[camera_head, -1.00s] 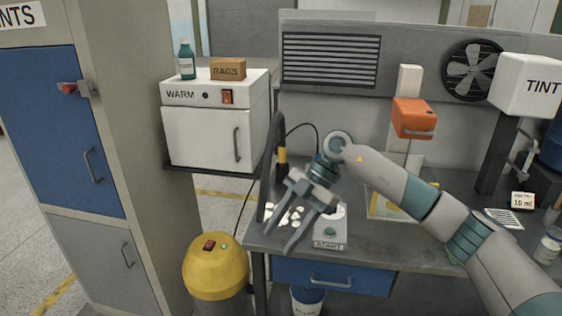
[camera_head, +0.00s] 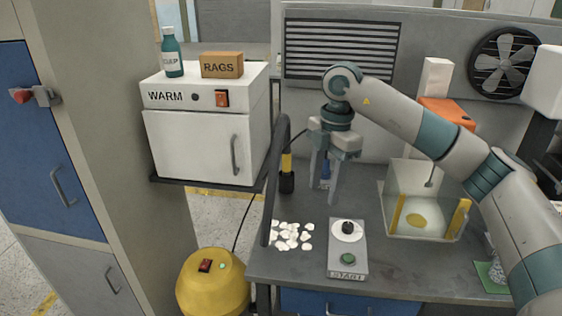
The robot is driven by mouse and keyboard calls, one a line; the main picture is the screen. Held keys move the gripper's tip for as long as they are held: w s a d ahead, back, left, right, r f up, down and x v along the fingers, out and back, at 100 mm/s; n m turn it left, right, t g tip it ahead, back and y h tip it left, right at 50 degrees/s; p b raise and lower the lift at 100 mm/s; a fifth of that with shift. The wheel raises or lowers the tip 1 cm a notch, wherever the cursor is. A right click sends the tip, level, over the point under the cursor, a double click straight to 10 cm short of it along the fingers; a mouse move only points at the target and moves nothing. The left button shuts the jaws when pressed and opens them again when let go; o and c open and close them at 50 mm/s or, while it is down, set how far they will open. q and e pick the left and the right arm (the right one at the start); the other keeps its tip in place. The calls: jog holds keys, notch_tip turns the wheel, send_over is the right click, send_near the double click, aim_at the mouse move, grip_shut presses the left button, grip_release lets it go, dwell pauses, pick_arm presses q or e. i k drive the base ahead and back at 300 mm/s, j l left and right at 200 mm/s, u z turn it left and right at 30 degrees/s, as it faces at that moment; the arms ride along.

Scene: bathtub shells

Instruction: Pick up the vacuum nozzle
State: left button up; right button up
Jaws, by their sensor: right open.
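The vacuum nozzle (camera_head: 287,182) is a black tip with a yellow band on a thin dark hose. It stands upright at the back left of the grey bench, by a dark curved bar. My right gripper (camera_head: 326,190) points down just to the right of the nozzle, with its two fingers apart. A small blue thing (camera_head: 325,172) shows between or behind the fingers; I cannot tell which. The nozzle is not between the fingers. The yellow vacuum body (camera_head: 213,285) stands on the floor at the lower left. My left gripper is not in view.
White shell pieces (camera_head: 290,237) lie on the bench (camera_head: 385,270) in front of the nozzle. A START box (camera_head: 347,262) and a clear bin (camera_head: 427,215) stand to the right. The white WARM cabinet (camera_head: 200,140) is to the left. The dark bar (camera_head: 274,185) stands close beside the nozzle.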

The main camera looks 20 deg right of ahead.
aim_at(286, 157)
jog(key=i, duration=1.2)
